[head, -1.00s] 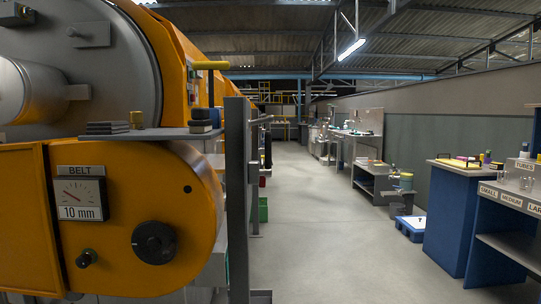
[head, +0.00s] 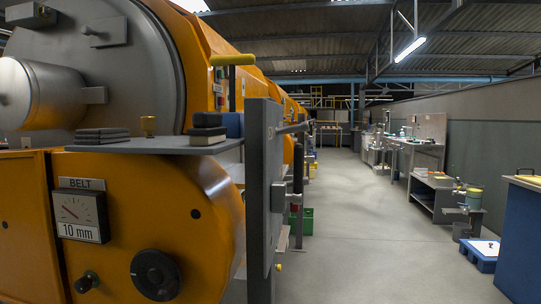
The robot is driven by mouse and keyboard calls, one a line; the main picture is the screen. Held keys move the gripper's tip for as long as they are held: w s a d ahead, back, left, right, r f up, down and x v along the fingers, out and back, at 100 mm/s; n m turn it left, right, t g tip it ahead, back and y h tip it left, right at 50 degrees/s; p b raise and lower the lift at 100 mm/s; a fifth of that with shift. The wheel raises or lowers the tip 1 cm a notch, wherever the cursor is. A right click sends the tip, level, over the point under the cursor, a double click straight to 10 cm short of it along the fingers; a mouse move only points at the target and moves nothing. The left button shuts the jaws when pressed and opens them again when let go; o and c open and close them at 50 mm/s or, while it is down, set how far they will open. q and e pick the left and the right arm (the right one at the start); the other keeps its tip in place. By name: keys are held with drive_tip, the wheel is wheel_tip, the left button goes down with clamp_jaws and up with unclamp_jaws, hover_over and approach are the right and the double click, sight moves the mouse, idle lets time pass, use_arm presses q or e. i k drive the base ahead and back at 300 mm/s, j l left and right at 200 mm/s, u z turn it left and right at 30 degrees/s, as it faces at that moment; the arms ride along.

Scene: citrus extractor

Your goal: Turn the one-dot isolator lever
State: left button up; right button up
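A grey upright panel (head: 262,190) stands at the end of the orange machine, seen nearly edge-on. A grey bar (head: 293,128) sticks out from its right side. Below it a dark upright handle (head: 298,172) shows beside a grey box (head: 277,197) on the panel. I cannot tell which of these, if any, is the one-dot isolator lever; no dot mark is readable. Neither of my grippers is in view.
The orange machine (head: 125,200) fills the left, with a belt gauge (head: 80,213), a black knob (head: 155,274) and a grey shelf (head: 160,147) holding dark blocks. Clear floor (head: 360,230) lies right of the panel. A blue cabinet (head: 520,240) and a blue tray (head: 481,255) stand at right.

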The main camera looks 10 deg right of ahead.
sight(299, 148)
drive_tip(key=i+l+u, duration=0.3)
drive_tip(key=l+u, duration=0.15)
drive_tip(key=i+l+u, duration=0.15)
drive_tip(key=l+u, duration=0.3)
drive_tip(key=l, duration=0.25)
drive_tip(key=i+l+u, duration=0.1)
drive_tip(key=l+u, duration=0.3)
drive_tip(key=l, duration=0.25)
drive_tip(key=l+u, duration=0.45)
drive_tip(key=l, duration=0.2)
drive_tip(key=k+l+u, duration=0.15)
drive_tip(key=l+u, duration=0.3)
drive_tip(key=l, duration=0.2)
